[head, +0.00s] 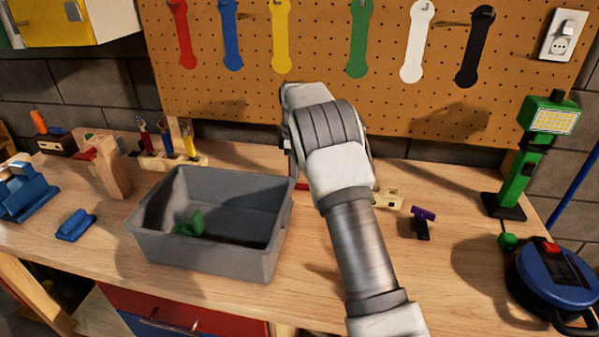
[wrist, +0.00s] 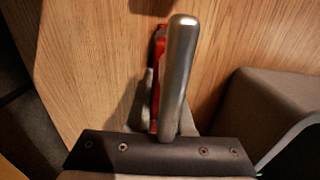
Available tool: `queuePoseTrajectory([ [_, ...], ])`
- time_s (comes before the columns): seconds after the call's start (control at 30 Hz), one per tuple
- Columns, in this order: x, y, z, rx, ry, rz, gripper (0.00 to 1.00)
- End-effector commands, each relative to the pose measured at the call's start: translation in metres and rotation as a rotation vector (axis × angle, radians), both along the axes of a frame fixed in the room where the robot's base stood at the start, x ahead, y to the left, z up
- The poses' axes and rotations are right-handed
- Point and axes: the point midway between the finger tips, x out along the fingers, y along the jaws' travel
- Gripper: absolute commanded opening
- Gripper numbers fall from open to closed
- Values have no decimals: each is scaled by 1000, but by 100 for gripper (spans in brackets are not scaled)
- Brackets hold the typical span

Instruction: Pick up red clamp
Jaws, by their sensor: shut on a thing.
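The red clamp (wrist: 158,62) shows as a narrow red strip beside the silver finger of my gripper (wrist: 172,45) in the wrist view. The finger covers much of it. My gripper is shut on it, low over the wooden bench. In the head view my gripper (head: 291,160) is behind the right rear corner of the grey bin, mostly hidden by my own wrist. A small red bit (head: 302,186) shows there, just right of the bin.
The grey bin (head: 200,255) holds a green item (head: 190,224). It also shows in the wrist view (wrist: 265,105). A purple-and-black clamp (head: 423,222) lies to the right. A green lamp (head: 520,165) and blue cable reel (head: 550,280) stand at far right. The pegboard (head: 320,90) rises behind.

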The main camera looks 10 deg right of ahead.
Motion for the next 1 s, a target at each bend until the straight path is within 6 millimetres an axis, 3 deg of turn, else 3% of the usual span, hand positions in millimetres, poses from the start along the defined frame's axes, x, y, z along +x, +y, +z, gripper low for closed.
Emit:
queuePoseTrajectory([
  [0.57, 0, 0, 5, 1, -1, 0, 0],
  [0.87, 1, -1, 47, 0, -4, -1, 0],
  [1.0, -17, -20, 57, 0, -2, -3, 0],
])
